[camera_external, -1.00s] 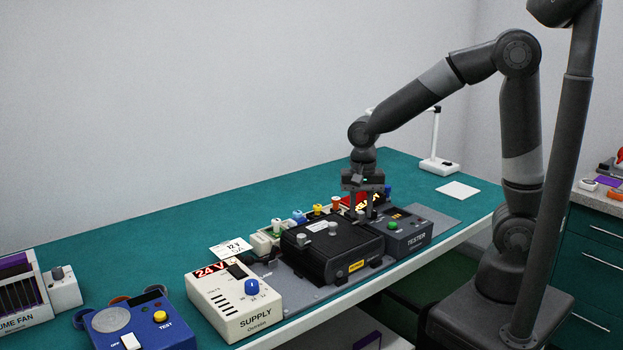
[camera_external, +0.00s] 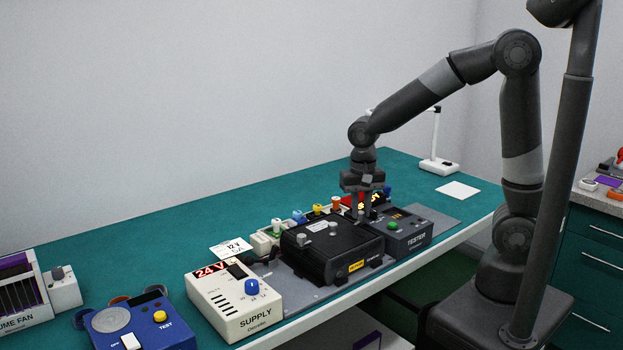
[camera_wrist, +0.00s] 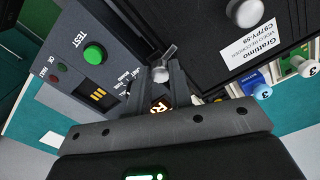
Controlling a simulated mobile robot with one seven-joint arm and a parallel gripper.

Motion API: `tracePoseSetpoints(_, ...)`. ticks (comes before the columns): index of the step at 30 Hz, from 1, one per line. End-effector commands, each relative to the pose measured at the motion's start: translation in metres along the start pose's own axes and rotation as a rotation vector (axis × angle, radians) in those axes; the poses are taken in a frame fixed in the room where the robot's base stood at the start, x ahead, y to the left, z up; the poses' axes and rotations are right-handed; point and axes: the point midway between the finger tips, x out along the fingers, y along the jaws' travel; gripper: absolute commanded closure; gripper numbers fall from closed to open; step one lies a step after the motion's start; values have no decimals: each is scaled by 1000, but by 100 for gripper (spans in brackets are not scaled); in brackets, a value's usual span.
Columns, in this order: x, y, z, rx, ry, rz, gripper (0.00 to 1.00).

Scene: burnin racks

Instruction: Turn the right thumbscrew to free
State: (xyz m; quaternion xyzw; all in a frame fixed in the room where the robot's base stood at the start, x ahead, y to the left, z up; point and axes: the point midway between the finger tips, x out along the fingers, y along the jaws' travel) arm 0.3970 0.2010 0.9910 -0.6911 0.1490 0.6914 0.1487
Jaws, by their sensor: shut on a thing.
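The black box (camera_external: 330,248) sits on a grey plate on the bench. A small silver thumbscrew (camera_wrist: 161,74) shows at its right edge in the wrist view, beside the tester. My gripper (camera_external: 366,217) points straight down over this right end of the box. In the wrist view my gripper (camera_wrist: 162,80) is shut on the thumbscrew, with a fingertip on either side. A silver tab (camera_wrist: 168,52) sticks out just beyond it. The fingers hide part of the screw, and its turn angle is hard to read.
The grey tester (camera_external: 408,237) with a green button stands close on the right. The cream supply (camera_external: 235,305) stands at the left. Several coloured knobs line the back of the box. A lamp (camera_external: 437,165) and white sheet (camera_external: 458,190) lie farther back. The left rear bench is clear.

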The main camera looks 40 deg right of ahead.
Motion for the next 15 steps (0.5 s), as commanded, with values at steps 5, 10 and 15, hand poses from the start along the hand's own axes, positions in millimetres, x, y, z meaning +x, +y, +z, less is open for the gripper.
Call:
tracePoseSetpoints(5, 0, 0, 0, -163, 1, -1, 100)
tracePoseSetpoints(10, -1, 0, 0, -326, 1, -1, 100)
tracePoseSetpoints(15, -1, 0, -1, -487, 1, -1, 100)
